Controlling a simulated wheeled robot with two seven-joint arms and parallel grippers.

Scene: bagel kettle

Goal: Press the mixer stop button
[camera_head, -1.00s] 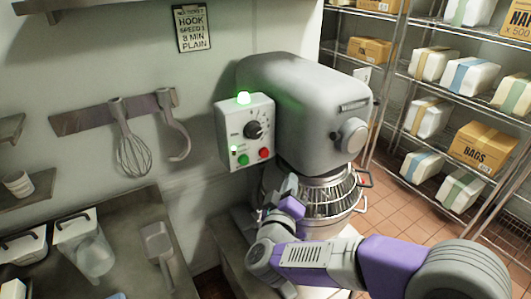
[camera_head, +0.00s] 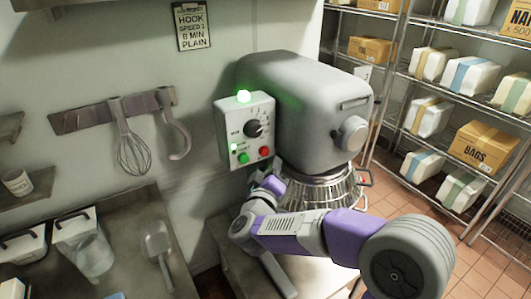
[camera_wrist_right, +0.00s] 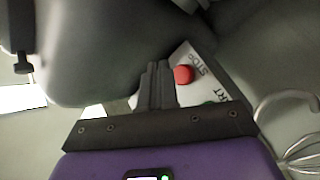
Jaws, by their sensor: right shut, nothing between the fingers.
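The grey mixer (camera_head: 305,110) stands against the wall, with a white control panel (camera_head: 233,112) on its side. The red stop button (camera_head: 264,152) is at the panel's lower right. The green start button (camera_head: 243,158) is left of it. My right gripper (camera_head: 262,178) is just below the panel, partly hidden by its own wrist. In the wrist view, its shut fingers (camera_wrist_right: 157,84) hold nothing. The red button, labelled STOP, shows in the wrist view (camera_wrist_right: 184,75) just right of the fingertips. I cannot tell whether they touch. My left gripper is in neither view.
The steel bowl with a wire guard (camera_head: 325,190) is under the mixer head. A whisk (camera_head: 132,150) and a hook (camera_head: 177,140) hang on the left wall. Shelving with boxes (camera_head: 480,145) stands at the right.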

